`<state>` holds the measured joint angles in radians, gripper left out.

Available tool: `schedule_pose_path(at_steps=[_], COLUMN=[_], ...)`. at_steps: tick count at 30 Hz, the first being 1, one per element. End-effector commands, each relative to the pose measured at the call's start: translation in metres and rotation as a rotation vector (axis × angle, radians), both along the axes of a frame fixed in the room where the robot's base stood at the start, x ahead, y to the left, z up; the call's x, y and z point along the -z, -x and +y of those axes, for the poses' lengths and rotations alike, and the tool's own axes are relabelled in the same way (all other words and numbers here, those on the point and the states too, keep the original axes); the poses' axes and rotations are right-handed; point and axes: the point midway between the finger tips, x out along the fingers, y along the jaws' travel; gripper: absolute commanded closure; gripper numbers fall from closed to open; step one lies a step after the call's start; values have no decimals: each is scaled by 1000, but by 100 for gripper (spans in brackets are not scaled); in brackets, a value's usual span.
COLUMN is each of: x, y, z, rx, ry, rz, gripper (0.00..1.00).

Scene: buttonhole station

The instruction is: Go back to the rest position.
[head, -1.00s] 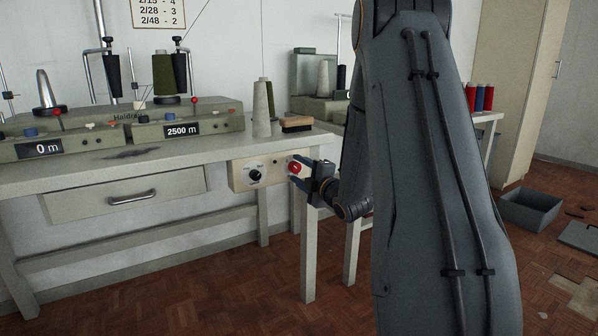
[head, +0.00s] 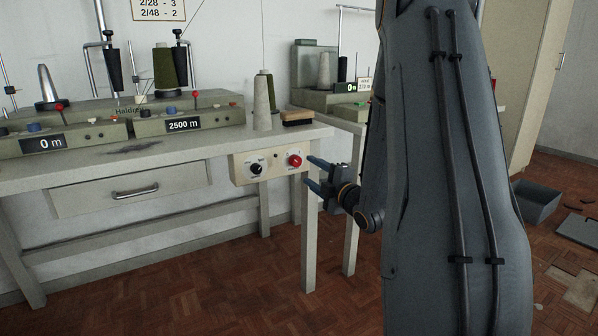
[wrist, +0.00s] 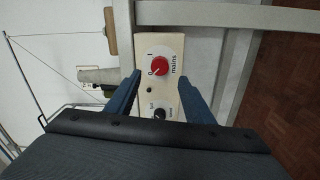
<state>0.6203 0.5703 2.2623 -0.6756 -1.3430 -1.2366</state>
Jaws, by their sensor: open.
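My gripper (head: 317,174) is open and empty, to the right of the control box (head: 239,170) under the table's front edge. It is apart from the red mains knob (head: 295,161) on that box. In the wrist view the red knob (wrist: 159,67) shows beyond and between the two blue fingers of my gripper (wrist: 158,88), with the black knob (wrist: 159,114) nearer. The black knob also shows in the head view (head: 257,169). My arm fills the right middle of the head view.
The white table (head: 90,175) carries winding units with "0 m" and "2500 m" displays (head: 184,124), a grey cone (head: 262,105) and a brush (head: 297,117). A second station (head: 350,99) stands behind my arm. A grey bin (head: 535,200) is on the floor at right.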

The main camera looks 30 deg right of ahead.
Motion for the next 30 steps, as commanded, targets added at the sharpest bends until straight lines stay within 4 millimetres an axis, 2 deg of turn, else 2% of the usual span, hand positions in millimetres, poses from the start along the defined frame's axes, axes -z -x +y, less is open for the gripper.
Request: schedule_pose_path(at_steps=[7, 11, 14, 16, 20, 23, 26, 29, 30], x=[0, 5, 14, 21, 36, 47, 57, 66, 69], y=[-2, -14, -24, -27, -18, 0, 28, 65, 83], z=[5, 35, 78, 115, 180, 229, 276, 320, 337], rx=[-3, -17, -26, -23, -1, 28, 70, 122, 148], ry=[-7, -60, -139, -207, -331, -421, -503, -578, -603], rz=[9, 79, 188, 278, 451, 584, 717, 851, 906], gripper=[52, 52, 52, 52, 52, 52, 52, 52, 52])
